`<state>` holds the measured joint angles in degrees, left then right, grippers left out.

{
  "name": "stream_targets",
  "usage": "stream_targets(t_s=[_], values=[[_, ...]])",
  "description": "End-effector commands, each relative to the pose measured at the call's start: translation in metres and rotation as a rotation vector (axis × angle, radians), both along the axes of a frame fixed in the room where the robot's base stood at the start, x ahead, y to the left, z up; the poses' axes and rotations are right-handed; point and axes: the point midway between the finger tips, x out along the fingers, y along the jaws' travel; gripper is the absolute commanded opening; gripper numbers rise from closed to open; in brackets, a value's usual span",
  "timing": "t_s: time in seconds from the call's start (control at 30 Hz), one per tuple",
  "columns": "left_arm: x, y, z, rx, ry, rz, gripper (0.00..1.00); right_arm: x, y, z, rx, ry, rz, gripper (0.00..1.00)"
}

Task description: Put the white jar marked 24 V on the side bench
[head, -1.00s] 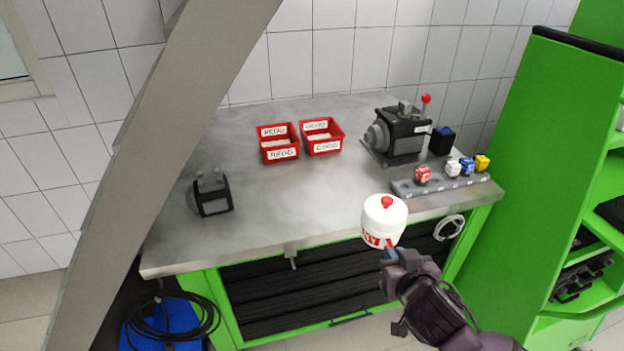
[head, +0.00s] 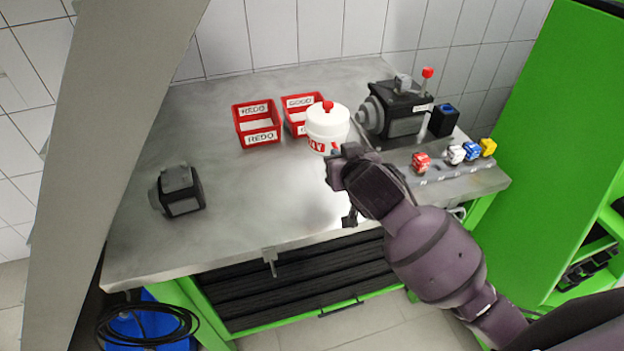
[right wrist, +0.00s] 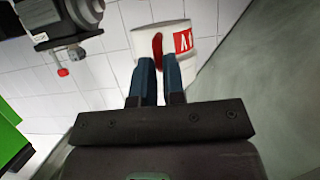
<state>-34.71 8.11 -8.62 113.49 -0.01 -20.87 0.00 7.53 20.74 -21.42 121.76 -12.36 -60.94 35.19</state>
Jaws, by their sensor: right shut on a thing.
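The white jar (head: 327,128) has a white lid with a red knob and a red marking, only partly readable. My right gripper (head: 338,152) is shut on it from the near side and holds it upright over the bench (head: 240,205). I cannot tell whether the jar touches the bench top. In the head view it overlaps the right red bin. My left gripper is not in view.
Red bins labelled REDO (head: 257,125) and GOOD (head: 296,113) stand at the back. A grey pump (head: 395,110) and a strip with coloured blocks (head: 450,170) are on the right. A dark block (head: 178,190) is at the left. The middle and front of the bench are clear.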

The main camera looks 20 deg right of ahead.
Motion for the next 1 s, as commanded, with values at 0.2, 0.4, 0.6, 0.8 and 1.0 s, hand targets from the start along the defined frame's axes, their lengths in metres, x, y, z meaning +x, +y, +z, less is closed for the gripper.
stream_targets(t_s=[0.2,0.4,0.6,0.8,1.0], values=[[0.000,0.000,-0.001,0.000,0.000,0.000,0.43,0.031,0.016,0.044,0.006,-0.004,0.029,0.00],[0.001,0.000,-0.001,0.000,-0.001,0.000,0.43,0.042,0.022,0.061,0.005,0.001,0.046,0.00],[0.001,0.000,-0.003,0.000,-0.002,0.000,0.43,0.043,0.023,0.041,0.003,0.008,0.048,0.00],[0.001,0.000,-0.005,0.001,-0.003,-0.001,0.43,0.042,0.022,0.000,0.002,0.008,0.049,0.00],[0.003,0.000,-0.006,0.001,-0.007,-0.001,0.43,0.043,0.023,-0.040,0.003,0.008,0.048,0.00]])
